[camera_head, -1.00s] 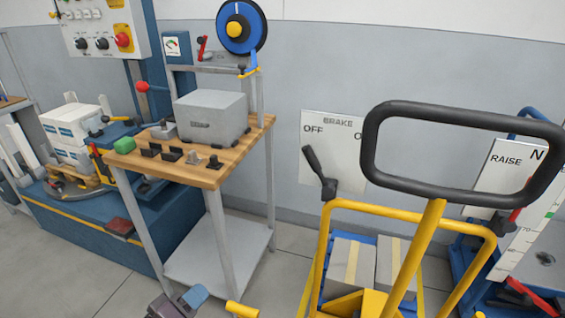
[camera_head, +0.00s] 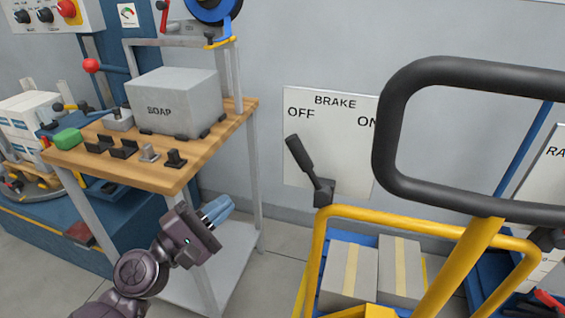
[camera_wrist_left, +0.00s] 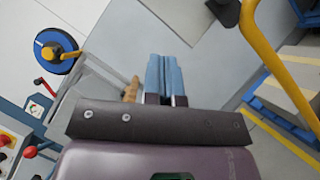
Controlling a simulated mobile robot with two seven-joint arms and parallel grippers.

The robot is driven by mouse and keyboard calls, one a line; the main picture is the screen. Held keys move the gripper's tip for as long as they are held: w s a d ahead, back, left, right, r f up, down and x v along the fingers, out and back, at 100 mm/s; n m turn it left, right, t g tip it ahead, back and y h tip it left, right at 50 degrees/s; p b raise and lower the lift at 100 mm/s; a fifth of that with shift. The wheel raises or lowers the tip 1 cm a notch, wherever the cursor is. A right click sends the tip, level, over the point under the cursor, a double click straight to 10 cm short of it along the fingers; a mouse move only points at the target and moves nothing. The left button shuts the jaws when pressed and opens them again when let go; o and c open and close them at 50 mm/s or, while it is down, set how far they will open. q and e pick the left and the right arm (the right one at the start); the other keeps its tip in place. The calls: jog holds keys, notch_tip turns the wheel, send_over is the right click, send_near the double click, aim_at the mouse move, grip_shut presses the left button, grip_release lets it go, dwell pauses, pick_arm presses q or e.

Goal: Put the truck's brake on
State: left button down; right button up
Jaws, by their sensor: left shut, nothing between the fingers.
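The brake lever (camera_head: 304,163) is a dark handle on a pivot at the truck's yellow frame (camera_head: 318,245). It leans left, toward the word OFF on the white BRAKE plate (camera_head: 330,112) behind it; ON is at the plate's right, partly covered by the black push handle (camera_head: 388,135). My left gripper (camera_head: 222,209), with blue fingers, is shut and empty, below and left of the lever and apart from it. The shut fingers also show in the left wrist view (camera_wrist_left: 165,76). My right gripper is not in view.
A wooden-topped bench (camera_head: 150,172) with a grey SOAP box (camera_head: 172,102) stands just left of my left gripper. Cartons (camera_head: 350,275) sit in the truck. The black push handle rises at the right. Open space lies between bench and lever.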

aim_at(307, 167)
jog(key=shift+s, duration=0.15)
pick_arm(q)
jog(key=shift+r, duration=0.1)
jog(key=s+d+r+p+x, duration=0.1)
jog(key=s+p+x, duration=0.1)
jog(key=x, duration=1)
jog(key=shift+d+p, duration=0.45)
jog(key=shift+d, duration=0.05)
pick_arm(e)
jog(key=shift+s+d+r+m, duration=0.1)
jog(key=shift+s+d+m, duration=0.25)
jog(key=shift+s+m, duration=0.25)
pick_arm(q)
jog(key=shift+w+r, duration=0.1)
jog(key=shift+w, duration=0.05)
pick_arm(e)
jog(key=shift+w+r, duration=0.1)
